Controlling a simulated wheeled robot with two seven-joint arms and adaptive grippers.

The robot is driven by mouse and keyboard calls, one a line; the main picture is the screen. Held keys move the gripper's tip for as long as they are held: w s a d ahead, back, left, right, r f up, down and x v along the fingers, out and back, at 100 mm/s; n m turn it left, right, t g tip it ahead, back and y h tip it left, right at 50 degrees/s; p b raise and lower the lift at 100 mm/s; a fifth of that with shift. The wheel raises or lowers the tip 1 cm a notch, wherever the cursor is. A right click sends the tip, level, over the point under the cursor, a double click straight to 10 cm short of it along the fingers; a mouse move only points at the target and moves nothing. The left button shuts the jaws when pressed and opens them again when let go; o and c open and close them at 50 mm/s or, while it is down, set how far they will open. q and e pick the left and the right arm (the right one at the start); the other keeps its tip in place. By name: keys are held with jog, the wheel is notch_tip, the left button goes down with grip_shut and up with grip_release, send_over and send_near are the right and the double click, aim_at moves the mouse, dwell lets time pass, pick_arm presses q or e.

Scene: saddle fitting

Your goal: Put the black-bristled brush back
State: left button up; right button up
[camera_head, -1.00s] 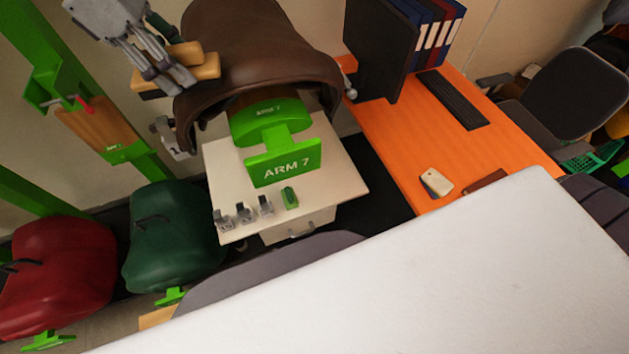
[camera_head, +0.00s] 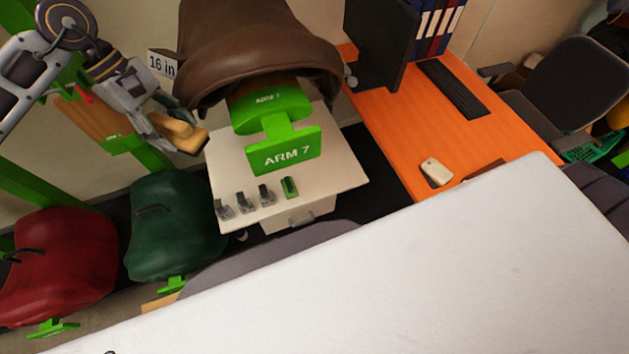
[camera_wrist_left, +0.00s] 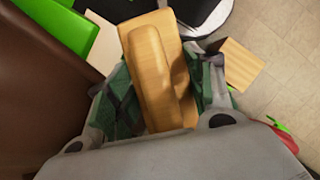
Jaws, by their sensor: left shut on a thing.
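My left gripper (camera_head: 172,138) is shut on a wooden brush (camera_head: 186,132), seen at the upper left of the head view. The brush is a pale block with a raised wooden grip. In the left wrist view the brush (camera_wrist_left: 152,50) lies between both fingers, grip toward the camera. Its bristle side is mostly hidden; only a dark lower edge shows in the head view. The gripper and brush hang left of the brown saddle (camera_head: 255,45), near the left edge of the white cabinet top (camera_head: 335,170). My right gripper is not in view.
A green ARM 7 stand (camera_head: 285,150) and several small clips stand on the cabinet. Green (camera_head: 172,225) and red (camera_head: 60,260) saddles sit at lower left. A wooden panel (camera_head: 92,125) hangs on a green post. An orange desk (camera_head: 415,110) is at right. A white surface fills the foreground.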

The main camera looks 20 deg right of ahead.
pick_arm(q)
jog(key=a+f+m+y, duration=0.1)
jog(key=a+f+m, duration=0.3)
jog(key=f, duration=0.6)
jog(key=a+f+m+g+y, duration=0.1)
jog(key=a+f+m, duration=0.4)
jog(key=f, duration=0.5)
jog(key=shift+a+f+g+y, duration=0.3)
jog(key=shift+a+f+y, duration=0.1)
jog(key=shift+y, duration=0.2)
jog(key=shift+s+f+m, duration=0.1)
jog(key=shift+f+m, duration=0.05)
jog(key=shift+m, duration=0.15)
